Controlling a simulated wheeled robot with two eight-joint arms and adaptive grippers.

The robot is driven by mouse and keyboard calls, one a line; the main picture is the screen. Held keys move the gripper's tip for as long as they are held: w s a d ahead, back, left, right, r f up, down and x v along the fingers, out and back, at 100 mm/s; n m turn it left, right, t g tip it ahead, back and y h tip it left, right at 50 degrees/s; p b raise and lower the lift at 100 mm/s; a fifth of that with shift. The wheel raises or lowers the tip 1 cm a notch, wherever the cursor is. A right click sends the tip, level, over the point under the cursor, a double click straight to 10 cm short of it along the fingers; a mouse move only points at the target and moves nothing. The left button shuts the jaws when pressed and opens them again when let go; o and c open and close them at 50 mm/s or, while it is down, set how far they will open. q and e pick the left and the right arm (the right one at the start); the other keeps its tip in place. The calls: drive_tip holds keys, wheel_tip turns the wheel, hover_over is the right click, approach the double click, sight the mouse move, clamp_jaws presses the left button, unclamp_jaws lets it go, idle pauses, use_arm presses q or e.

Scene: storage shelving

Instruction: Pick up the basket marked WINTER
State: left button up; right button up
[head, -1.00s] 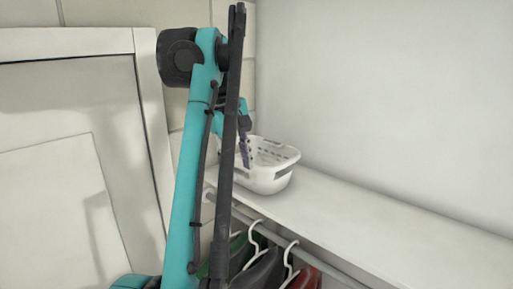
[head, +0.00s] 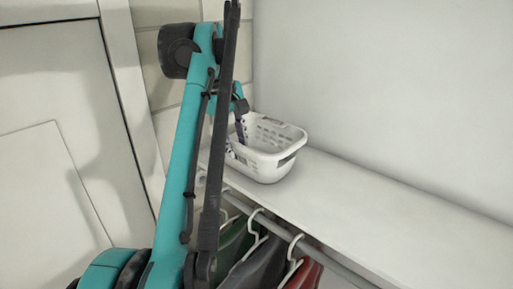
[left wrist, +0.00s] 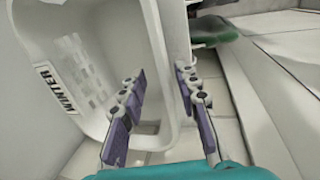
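The white basket (head: 280,164) with slotted walls stands upright on the left end of the white shelf in the head view. In the left wrist view the basket (left wrist: 90,25) fills the left side, and its black WINTER label (left wrist: 57,88) is readable. My left gripper (left wrist: 160,75) is open, with its two purple fingers apart on either side of the basket's rim: one over the inside, one outside. In the head view my left gripper (head: 237,135) is at the basket's left end, partly hidden by my arm. My right gripper is not in view.
The white shelf (head: 400,205) is bare to the right of the basket. Below it a rail (head: 345,272) carries several white hangers (head: 262,222) with green, grey and red clothes. A plain wall rises behind the shelf. A white panelled door (head: 50,130) stands at left.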

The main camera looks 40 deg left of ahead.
use_arm(q)
drive_tip(key=shift+d+f, duration=0.1)
drive_tip(key=shift+f, duration=0.25)
drive_tip(key=shift+s+d+r, duration=0.15)
drive_tip(key=shift+s+d, duration=0.4)
drive_tip(key=shift+w+a, duration=0.1)
drive_tip(key=c, duration=0.4)
drive_tip(key=shift+w+a, duration=0.25)
clamp_jaws()
drive_tip(key=shift+s+d, duration=0.1)
